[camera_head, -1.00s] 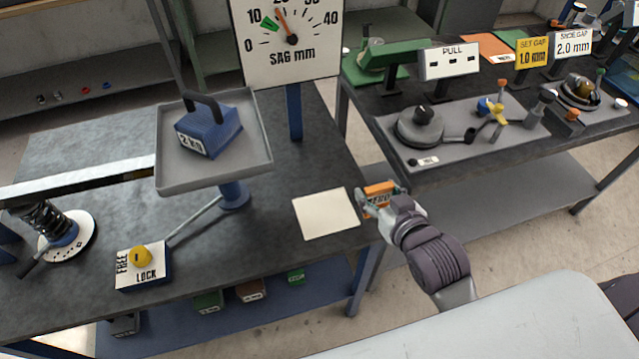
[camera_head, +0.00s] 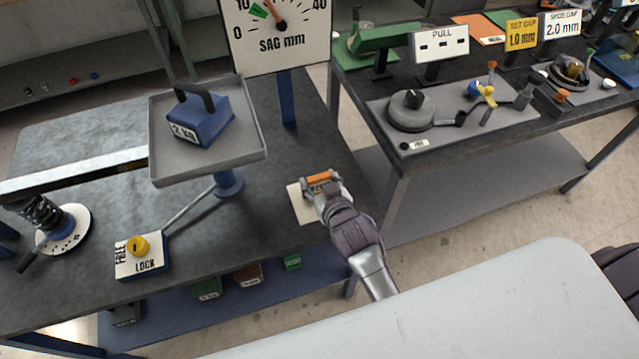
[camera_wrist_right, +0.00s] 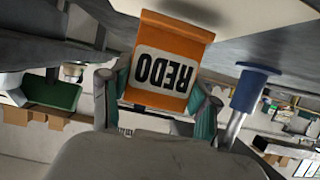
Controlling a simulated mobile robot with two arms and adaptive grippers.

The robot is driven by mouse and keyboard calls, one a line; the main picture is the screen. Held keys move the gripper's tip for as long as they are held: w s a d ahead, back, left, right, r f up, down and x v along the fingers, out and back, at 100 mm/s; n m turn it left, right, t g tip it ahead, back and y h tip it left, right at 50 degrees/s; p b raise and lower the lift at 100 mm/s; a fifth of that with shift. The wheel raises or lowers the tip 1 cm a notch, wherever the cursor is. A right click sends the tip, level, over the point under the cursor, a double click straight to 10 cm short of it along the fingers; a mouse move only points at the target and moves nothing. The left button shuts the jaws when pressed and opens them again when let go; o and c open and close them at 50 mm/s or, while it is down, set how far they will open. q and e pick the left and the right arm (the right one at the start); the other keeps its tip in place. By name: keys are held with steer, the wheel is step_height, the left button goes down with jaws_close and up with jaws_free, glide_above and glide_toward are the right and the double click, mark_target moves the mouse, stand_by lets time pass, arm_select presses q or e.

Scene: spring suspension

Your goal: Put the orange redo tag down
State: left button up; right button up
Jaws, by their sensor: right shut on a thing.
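The orange redo tag (camera_wrist_right: 168,62) shows large in the right wrist view, with REDO on its white label upside down in the picture. In the head view the tag (camera_head: 320,178) is a small orange strip. My right gripper (camera_head: 318,185) is shut on it, over the cream card (camera_head: 299,205) at the right part of the dark bench (camera_head: 262,232). I cannot tell whether the tag touches the card. My left gripper is not in view.
A grey tray (camera_head: 205,172) on a blue post holds a blue 2 kg weight (camera_head: 203,120). The FREE/LOCK box (camera_head: 142,258) is at the front left and the SAG mm dial (camera_head: 277,32) behind. A second bench (camera_head: 362,78) stands to the right, across a gap.

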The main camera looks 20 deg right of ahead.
steer(key=shift+f, duration=0.7)
steer(key=shift+f, duration=0.2)
steer(key=o, duration=1.1)
steer(key=shift+o, duration=0.2)
steer(key=shift+r, duration=0.1)
steer(key=shift+r, duration=0.1)
steer(key=v, duration=1.2)
steer(key=shift+b, duration=0.3)
